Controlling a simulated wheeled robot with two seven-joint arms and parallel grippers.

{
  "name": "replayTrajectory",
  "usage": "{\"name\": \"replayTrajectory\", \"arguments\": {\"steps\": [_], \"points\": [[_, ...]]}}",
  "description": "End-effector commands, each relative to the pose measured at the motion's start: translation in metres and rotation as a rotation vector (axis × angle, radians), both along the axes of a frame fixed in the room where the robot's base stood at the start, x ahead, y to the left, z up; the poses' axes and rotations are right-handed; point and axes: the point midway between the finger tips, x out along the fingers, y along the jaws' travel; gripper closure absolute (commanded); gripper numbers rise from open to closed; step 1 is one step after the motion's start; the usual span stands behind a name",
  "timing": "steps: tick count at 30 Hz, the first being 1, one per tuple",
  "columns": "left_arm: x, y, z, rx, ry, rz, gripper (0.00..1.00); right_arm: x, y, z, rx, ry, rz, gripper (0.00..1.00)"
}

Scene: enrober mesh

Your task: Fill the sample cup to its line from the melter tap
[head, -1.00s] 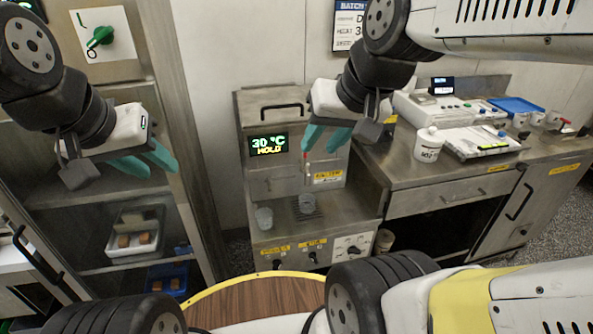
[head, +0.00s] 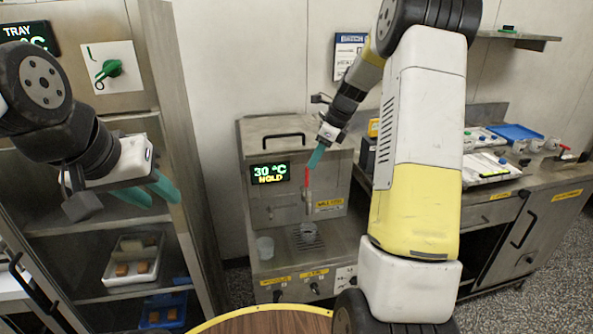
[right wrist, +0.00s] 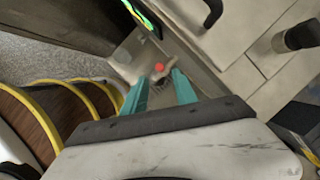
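The melter (head: 330,222) is a steel box with a display (head: 270,173) reading 30 °C HOLD. Its tap has a red handle (head: 317,193) on the front. A clear cup (head: 265,247) stands on the shelf left of the drip grate (head: 308,240); its line and contents are too small to tell. My right gripper (head: 316,160) is just above the red handle; in the right wrist view its teal fingers (right wrist: 158,85) are apart, with a red tip (right wrist: 158,67) beyond them. My left gripper (head: 152,195) is open and empty before the rack at left.
The rack at left holds a white tray (head: 112,278) with brown pieces and a blue tray (head: 148,318). A steel counter (head: 500,206) with a blue tray (head: 515,132) is at right, partly hidden by my right arm. A round wooden top (head: 270,323) is in front.

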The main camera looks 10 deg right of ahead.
Motion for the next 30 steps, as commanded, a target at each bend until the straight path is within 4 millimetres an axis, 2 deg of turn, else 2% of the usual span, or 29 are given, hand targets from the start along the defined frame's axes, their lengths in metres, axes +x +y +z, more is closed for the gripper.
{"name": "replayTrajectory", "arguments": {"steps": [5, 15, 20, 27, 28, 30], "points": [[0.0, 0.0, 0.0, 0.0, 0.0, 0.0, 0.64, 0.004, 0.004, -0.018, 0.008, 0.012, -0.019, 0.66], [0.0, 0.0, 0.0, 0.0, 0.0, 0.0, 0.64, 0.014, 0.021, -0.065, 0.007, 0.011, -0.017, 0.66], [0.0, 0.0, 0.0, 0.0, 0.0, 0.0, 0.64, 0.017, 0.024, -0.074, 0.006, 0.008, -0.016, 0.66], [0.0, 0.0, 0.0, 0.0, 0.0, 0.0, 0.64, 0.017, 0.025, -0.075, 0.006, 0.007, -0.017, 0.66], [0.0, 0.0, 0.0, 0.0, 0.0, 0.0, 0.64, 0.017, 0.025, -0.074, 0.006, 0.007, -0.017, 0.68], [0.0, 0.0, 0.0, 0.0, 0.0, 0.0, 0.64, 0.017, 0.025, -0.074, 0.005, 0.007, -0.016, 0.82]]}}
